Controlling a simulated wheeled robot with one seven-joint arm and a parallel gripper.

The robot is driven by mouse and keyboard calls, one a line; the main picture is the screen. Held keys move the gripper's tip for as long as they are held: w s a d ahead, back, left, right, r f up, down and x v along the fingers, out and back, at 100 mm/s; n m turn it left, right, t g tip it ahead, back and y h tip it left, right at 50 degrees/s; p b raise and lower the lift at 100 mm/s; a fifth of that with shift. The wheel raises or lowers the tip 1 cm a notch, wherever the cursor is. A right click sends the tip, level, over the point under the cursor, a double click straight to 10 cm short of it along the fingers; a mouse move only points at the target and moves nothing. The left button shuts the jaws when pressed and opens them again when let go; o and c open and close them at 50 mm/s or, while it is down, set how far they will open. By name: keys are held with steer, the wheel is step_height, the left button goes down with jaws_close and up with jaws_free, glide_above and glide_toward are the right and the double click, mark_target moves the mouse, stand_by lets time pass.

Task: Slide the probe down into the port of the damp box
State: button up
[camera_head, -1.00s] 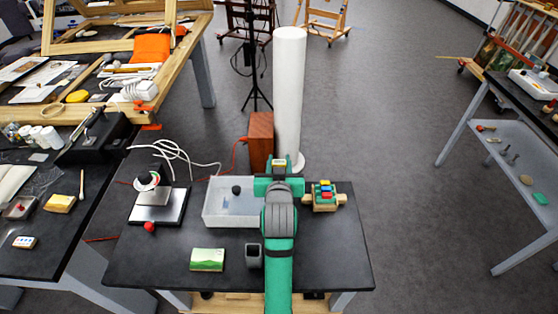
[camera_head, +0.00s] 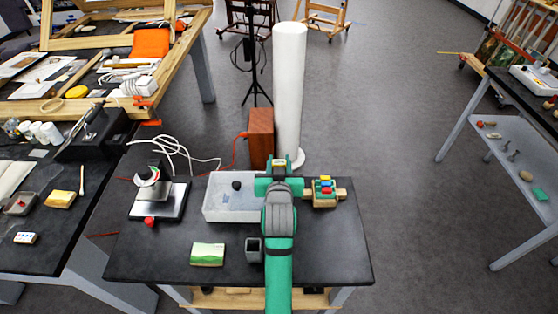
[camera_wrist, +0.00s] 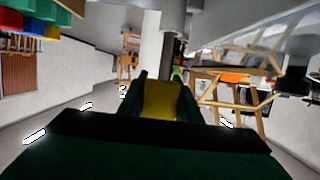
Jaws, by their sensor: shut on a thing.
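The damp box (camera_head: 222,211) is a translucent white box at the back middle of the table, with a dark round piece (camera_head: 236,186) on it. My gripper (camera_head: 279,163) is at the box's right end, seen from behind. In the wrist view its green fingers are shut on a yellow piece (camera_wrist: 160,102), which appears to be the probe's body. A short dark rod (camera_wrist: 168,75) shows beyond it, in line with a grey cylinder (camera_wrist: 173,18) that may be the port. I cannot tell whether the rod is inside the cylinder. My arm hides this spot in the head view.
A holder with coloured blocks (camera_head: 325,190) stands close right of my gripper. The table's right front is clear.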

steer(key=shift+a+f, duration=0.1)
steer(key=shift+f, duration=0.3)
steer(key=shift+f, duration=0.3)
steer(key=shift+f, duration=1.15)
steer(key=o, duration=1.1)
steer(key=shift+f, duration=0.1)
steer(key=shift+s, duration=0.1)
steer(key=v, duration=1)
steer(key=shift+s+d+r, duration=0.2)
steer(key=shift+s+r, duration=0.05)
steer(key=shift+r, duration=0.1)
